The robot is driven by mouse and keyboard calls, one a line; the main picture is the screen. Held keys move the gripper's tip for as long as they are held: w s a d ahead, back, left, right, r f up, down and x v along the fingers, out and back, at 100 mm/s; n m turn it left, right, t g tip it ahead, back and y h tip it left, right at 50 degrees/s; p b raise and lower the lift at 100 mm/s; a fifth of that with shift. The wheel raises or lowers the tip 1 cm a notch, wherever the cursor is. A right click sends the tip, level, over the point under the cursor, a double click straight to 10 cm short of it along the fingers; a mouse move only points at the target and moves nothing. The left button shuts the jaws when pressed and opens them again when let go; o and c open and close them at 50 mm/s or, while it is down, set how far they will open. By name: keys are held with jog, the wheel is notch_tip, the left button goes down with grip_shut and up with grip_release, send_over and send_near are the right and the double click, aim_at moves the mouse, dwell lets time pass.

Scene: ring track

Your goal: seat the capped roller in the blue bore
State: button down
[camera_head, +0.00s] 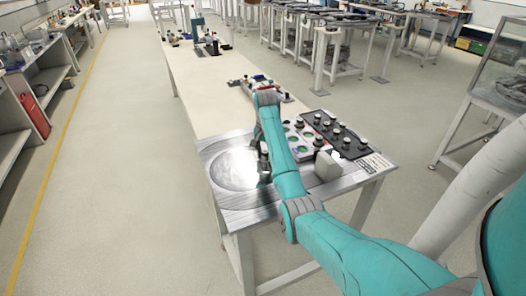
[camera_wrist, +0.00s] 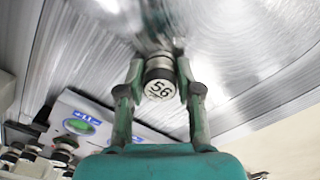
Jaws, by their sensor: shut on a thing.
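My gripper (camera_wrist: 160,72) is shut on a roller (camera_wrist: 159,87) whose pale end cap reads "56". A dark band rings the roller below the cap. In the head view my gripper (camera_head: 264,165) is over the brushed metal table top, left of a pale bore block (camera_head: 297,150). The block has several round bores with green inside. In the wrist view the block (camera_wrist: 100,112) is at lower left, with a green bore and blue marking on it. I cannot tell which bore is the blue one. My arm hides part of the block in the head view.
A grey-white upright piece (camera_head: 327,166) stands near the front edge. A large round shiny area (camera_head: 235,168) on the metal top is clear. More items stand farther along the bench.

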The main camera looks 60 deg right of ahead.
jog(key=shift+f, duration=0.1)
jog(key=c, duration=0.8)
grip_release()
jog(key=shift+o, duration=0.2)
